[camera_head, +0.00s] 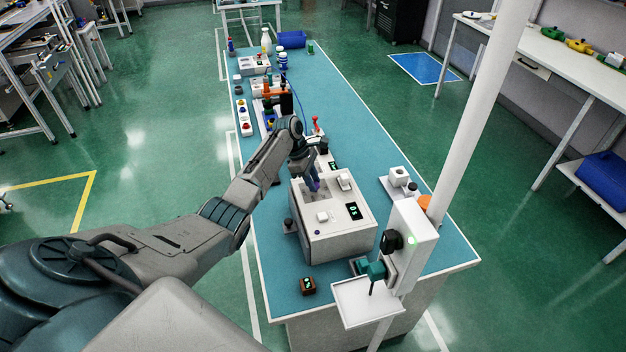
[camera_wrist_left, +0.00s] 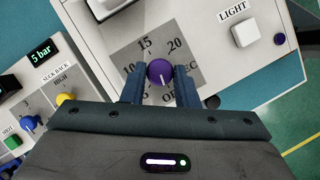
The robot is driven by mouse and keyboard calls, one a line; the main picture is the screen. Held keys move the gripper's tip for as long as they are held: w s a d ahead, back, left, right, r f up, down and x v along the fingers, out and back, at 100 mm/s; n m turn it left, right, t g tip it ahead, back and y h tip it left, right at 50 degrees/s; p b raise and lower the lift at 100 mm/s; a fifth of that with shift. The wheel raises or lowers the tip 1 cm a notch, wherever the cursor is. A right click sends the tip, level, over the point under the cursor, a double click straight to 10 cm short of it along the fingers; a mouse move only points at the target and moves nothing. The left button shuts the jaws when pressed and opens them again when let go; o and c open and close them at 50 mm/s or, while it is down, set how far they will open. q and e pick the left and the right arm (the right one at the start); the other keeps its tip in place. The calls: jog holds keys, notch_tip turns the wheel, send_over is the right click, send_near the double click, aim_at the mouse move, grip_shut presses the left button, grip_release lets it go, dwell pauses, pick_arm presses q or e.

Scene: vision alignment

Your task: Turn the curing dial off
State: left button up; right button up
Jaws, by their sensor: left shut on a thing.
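The curing dial (camera_wrist_left: 160,72) is a round purple knob on a grey scale plate (camera_wrist_left: 125,50) marked 10, 15, 20, SEC and a partly hidden word starting with "O". Its white line points down and slightly right in the left wrist view, towards that word. My left gripper (camera_wrist_left: 159,85) is shut on the dial, with one dark finger on each side. In the head view my left gripper (camera_head: 313,180) reaches down onto the top of the white box (camera_head: 340,238), largely covering the dial. My right gripper is not in view.
A white LIGHT button (camera_wrist_left: 245,33) and a small purple lamp (camera_wrist_left: 279,38) sit beside the dial. A "5 bar" display (camera_wrist_left: 42,53) stands over coloured knobs. A white post (camera_head: 480,110) with a switch box (camera_head: 412,240) rises at right. The blue tabletop's (camera_head: 385,150) right side is mostly clear.

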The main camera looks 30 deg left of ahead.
pick_arm(q)
jog(key=shift+n+t, duration=0.4)
jog(key=shift+n, duration=0.7)
jog(key=shift+y, duration=0.3)
jog(key=o, duration=1)
jog(key=shift+s, duration=0.1)
jog(key=b+v, duration=0.3)
jog(key=v, duration=0.7)
jog(key=shift+s+a+r+b, duration=0.1)
jog(key=shift+a+r+b, duration=0.15)
jog(key=shift+r+b, duration=0.1)
jog(key=shift+f, duration=0.1)
